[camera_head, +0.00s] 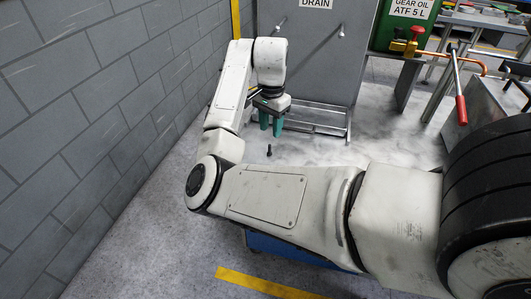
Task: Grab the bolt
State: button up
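A small dark bolt (269,150) shows just below my gripper in the head view. It looks upright, with a wider head at its lower end. My gripper (271,128) has green fingers that point down. The fingers look apart, with a narrow dark gap between them. The bolt appears below the fingertips and clear of them. What the bolt rests on, and its exact depth from the fingers, I cannot tell.
A grey cabinet marked DRAIN (312,45) stands behind my gripper. A grey block wall (110,90) runs along the left. A green gear oil tank (402,30) and a red-handled lever (461,108) are at the right. A blue object (290,247) lies partly hidden under my arm.

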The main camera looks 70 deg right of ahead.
aim_at(270, 145)
jog(key=f, duration=0.7)
jog(key=shift+w+a+f, duration=0.1)
jog(key=shift+a+f, duration=0.1)
jog(key=shift+f, duration=0.15)
jog(key=shift+c, duration=0.3)
grip_shut()
